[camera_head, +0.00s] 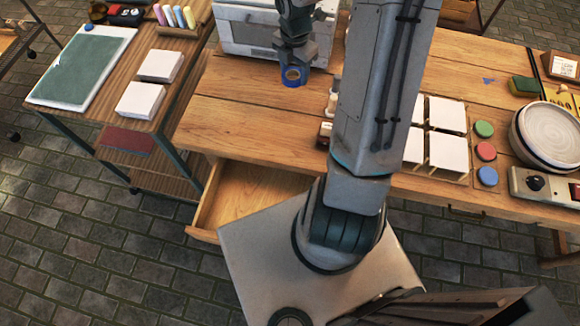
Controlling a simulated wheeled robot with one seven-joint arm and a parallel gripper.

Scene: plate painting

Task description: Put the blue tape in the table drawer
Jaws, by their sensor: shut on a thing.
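The blue tape (292,77) is a small blue roll with a tan core, at the back of the wooden table in front of a white appliance. My gripper (294,62) is directly above it and shut on it. I cannot tell whether the tape touches the tabletop. The table drawer (235,192) is pulled open below the table's front left edge. Its visible inside is bare wood. My arm and base hide its right part.
The white appliance (258,32) stands close behind the gripper. Small bottles (333,100), white tiles (447,148), colored paint discs (486,151) and a plate on a round stand (552,132) lie to the right. The table's left front (230,125) is clear. A side cart (165,105) stands left.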

